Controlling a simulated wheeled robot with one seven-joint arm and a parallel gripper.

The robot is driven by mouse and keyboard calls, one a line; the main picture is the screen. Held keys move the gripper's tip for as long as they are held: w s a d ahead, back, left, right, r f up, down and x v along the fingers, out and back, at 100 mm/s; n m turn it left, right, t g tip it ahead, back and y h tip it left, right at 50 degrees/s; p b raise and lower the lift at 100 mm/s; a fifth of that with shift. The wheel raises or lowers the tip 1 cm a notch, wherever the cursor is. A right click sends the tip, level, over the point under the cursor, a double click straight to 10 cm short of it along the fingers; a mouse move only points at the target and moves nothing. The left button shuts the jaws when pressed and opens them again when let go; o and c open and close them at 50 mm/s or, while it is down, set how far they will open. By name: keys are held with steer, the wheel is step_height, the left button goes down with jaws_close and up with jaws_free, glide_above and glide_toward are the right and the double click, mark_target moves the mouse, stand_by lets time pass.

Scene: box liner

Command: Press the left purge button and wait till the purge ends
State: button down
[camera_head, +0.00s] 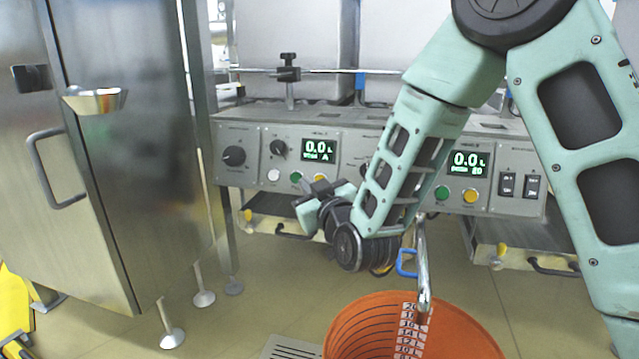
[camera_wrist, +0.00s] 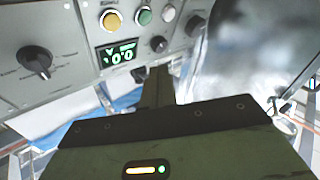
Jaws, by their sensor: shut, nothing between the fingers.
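The left panel's display (camera_head: 318,150) reads 0.0. Below it sit a white button (camera_head: 273,175), a green button (camera_head: 296,177) and a yellow button (camera_head: 320,177). Their labels are too small to read, so I cannot tell which is the purge button. The wrist view shows the panel upside down, with the yellow button (camera_wrist: 111,20), green button (camera_wrist: 144,16), white button (camera_wrist: 168,13) and display (camera_wrist: 117,53). My gripper (camera_head: 311,187) is shut and empty, just in front of the panel below the yellow button. In the wrist view its fingers (camera_wrist: 156,75) point at the panel, apparently apart from the buttons.
The right panel has its own 0.0 display (camera_head: 468,162), green button (camera_head: 441,193) and yellow button (camera_head: 470,196). An orange graduated bucket (camera_head: 455,335) stands under a metal spout (camera_head: 422,270). A steel cabinet (camera_head: 130,130) stands at left. Dark knobs (camera_head: 234,156) sit on the left panel.

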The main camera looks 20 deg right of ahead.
steer(key=w+d+f+b, duration=0.1)
steer(key=w+d+f, duration=0.2)
steer(key=w, duration=0.4)
steer(key=shift+d, duration=0.8)
steer(key=shift+b, duration=0.3)
stand_by(1.3)
steer(key=shift+w+d+f, duration=0.1)
steer(key=shift+w+d, duration=0.1)
steer(key=shift+w, duration=0.1)
steer(key=shift+w+d+f, duration=0.15)
steer(key=shift+w+d, duration=0.05)
steer(key=shift+w, duration=0.1)
stand_by(0.6)
stand_by(0.4)
steer(key=shift+s+a+r, duration=0.3)
steer(key=shift+s+a, duration=0.1)
steer(key=shift+s, duration=0.25)
steer(key=shift+s+a+r, duration=0.3)
steer(key=shift+s+a, duration=0.15)
steer(key=shift+s, duration=0.2)
steer(key=shift+s+a+r, duration=0.25)
steer(key=shift+s+a, duration=0.15)
steer(key=shift+s, duration=0.25)
steer(key=shift+s+a+r, duration=0.3)
steer(key=shift+s+a, duration=0.15)
steer(key=shift+s, duration=0.2)
